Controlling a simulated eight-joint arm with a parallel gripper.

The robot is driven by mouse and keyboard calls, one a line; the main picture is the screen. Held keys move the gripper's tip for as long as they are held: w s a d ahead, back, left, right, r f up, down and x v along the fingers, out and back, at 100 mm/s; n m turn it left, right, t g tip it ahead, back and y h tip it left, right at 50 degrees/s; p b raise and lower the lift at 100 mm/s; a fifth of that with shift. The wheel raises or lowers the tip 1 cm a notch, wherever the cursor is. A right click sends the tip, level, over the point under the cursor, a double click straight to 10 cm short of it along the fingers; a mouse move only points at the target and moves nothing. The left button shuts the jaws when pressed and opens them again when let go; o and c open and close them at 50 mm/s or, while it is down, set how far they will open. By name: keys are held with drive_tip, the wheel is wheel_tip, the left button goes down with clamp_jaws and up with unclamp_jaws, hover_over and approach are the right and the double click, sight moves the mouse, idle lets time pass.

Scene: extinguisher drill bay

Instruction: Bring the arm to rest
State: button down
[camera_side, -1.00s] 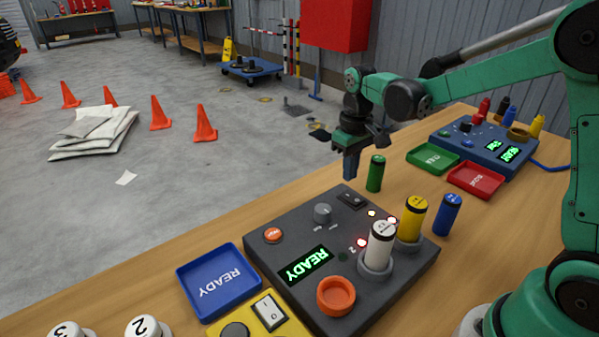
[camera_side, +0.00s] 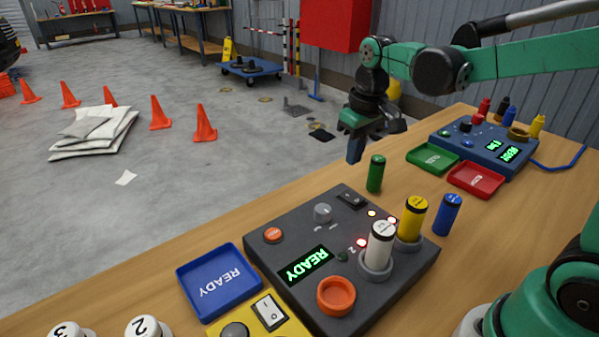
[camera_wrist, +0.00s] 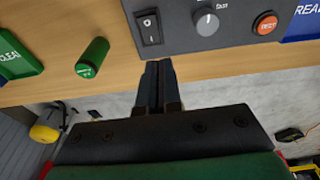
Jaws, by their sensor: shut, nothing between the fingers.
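My gripper (camera_side: 354,150) is shut and empty in the side view. It hangs in the air behind the green cylinder (camera_side: 376,174), near the far edge of the wooden bench (camera_side: 150,275). In the wrist view the closed fingers of my gripper (camera_wrist: 158,66) point toward the dark grey control box, close to its black rocker switch (camera_wrist: 149,27). The green cylinder (camera_wrist: 92,57) stands apart from the fingers, to their left. My arm reaches in from the upper right of the side view.
The grey control box (camera_side: 290,235) holds a white cylinder (camera_side: 380,243) and a yellow cylinder (camera_side: 413,218). A blue cylinder (camera_side: 447,215) stands beside it. Green (camera_side: 432,158), red (camera_side: 476,179) and blue (camera_side: 218,282) trays lie on the bench. A blue box (camera_side: 485,150) stands farther back.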

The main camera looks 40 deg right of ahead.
drive_tip(key=s+a+t, duration=0.4)
drive_tip(key=s+t, duration=0.1)
drive_tip(key=s, duration=0.2)
drive_tip(key=shift+a+r+t, duration=0.15)
drive_tip(key=shift+a+t, duration=0.05)
drive_tip(key=shift+t, duration=0.1)
